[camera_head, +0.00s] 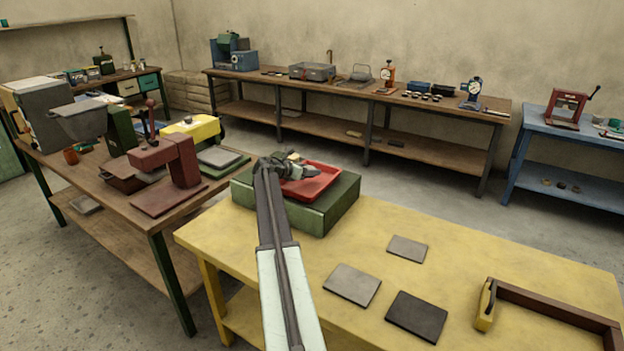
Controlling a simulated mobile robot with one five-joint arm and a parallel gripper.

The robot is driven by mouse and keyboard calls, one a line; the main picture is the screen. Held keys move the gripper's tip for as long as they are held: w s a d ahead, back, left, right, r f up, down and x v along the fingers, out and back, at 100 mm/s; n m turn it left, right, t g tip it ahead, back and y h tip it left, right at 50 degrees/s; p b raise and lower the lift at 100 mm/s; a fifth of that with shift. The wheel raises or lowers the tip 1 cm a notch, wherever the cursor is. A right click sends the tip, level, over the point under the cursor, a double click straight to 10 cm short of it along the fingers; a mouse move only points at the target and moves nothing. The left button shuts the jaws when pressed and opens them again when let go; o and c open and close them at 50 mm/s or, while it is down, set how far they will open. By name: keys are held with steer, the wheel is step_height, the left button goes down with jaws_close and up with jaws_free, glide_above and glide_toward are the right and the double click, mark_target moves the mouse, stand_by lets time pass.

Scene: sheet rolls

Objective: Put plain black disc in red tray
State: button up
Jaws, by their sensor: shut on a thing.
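The red tray (325,181) lies on top of a green block (342,205) at the back left of the yellow table. My gripper (303,172) is at the left part of the tray, over or just inside it. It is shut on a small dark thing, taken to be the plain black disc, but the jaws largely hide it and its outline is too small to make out. I cannot tell whether it touches the tray floor. My arm hides the front left of the green block.
Two grey plates (353,284) (408,249) and a dark plate (417,316) lie flat on the yellow table (475,255). A brown frame with a yellow piece (486,305) is at the right. A wooden bench with a red press (172,165) stands left.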

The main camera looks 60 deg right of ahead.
mark_target(313, 180)
steer(key=shift+d+f, duration=0.1)
steer(key=shift+d, duration=1.1)
steer(key=f+b, duration=0.4)
steer(key=shift+d, duration=0.35)
steer(key=shift+r, duration=0.2)
steer(key=shift+f, duration=0.15)
steer(key=o, duration=1.5)
